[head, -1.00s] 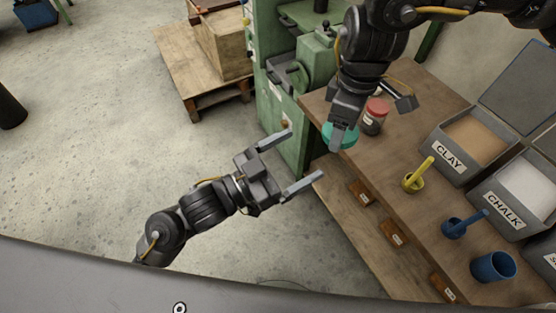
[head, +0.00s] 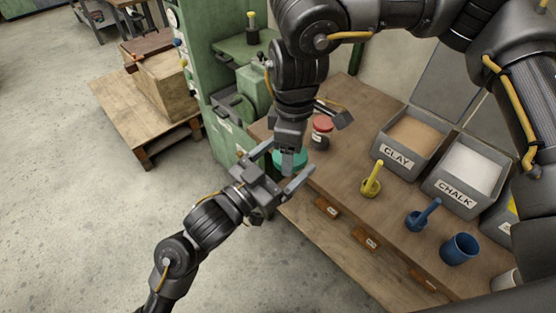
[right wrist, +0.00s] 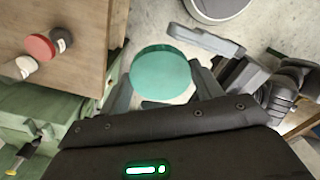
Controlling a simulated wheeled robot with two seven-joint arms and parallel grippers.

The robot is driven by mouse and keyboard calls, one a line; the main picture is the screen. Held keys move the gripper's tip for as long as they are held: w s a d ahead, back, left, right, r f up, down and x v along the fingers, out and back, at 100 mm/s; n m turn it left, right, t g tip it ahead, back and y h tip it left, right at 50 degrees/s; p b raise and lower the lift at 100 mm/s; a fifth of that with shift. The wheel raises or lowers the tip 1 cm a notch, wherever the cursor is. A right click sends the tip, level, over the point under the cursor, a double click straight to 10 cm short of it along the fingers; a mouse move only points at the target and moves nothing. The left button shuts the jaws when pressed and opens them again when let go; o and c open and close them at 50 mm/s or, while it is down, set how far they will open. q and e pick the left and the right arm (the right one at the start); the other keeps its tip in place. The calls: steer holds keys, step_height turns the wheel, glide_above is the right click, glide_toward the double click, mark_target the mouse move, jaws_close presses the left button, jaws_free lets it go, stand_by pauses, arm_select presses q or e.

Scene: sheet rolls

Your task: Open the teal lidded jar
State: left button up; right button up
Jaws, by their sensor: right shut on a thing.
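The teal lidded jar (head: 289,159) shows in the head view at the table's near left corner, partly covered by my right gripper (head: 290,150). In the right wrist view its round teal top (right wrist: 160,75) sits between the fingers of my right gripper, which is shut on it. Floor shows behind it there, so it is held out past the table's edge. The jar's lower body is hidden. My left gripper (head: 284,166) is open and empty, its fingers pointing toward the jar. In the right wrist view it lies just right of the jar. I cannot tell whether it touches.
A red-lidded jar (head: 322,132) stands on the wooden table (head: 345,180) close by. A yellow mortar (head: 371,182), a blue mortar (head: 418,218), a blue cup (head: 460,249) and bins marked CLAY (head: 405,142) and CHALK (head: 466,172) stand further right. A green machine (head: 205,70) is behind.

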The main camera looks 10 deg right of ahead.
arm_select(q)
steer(key=c, duration=0.9)
arm_select(e)
steer(key=o, duration=1.5)
steer(key=shift+r, duration=0.1)
step_height(320, 180, up, 12)
steer(key=shift+f, duration=0.1)
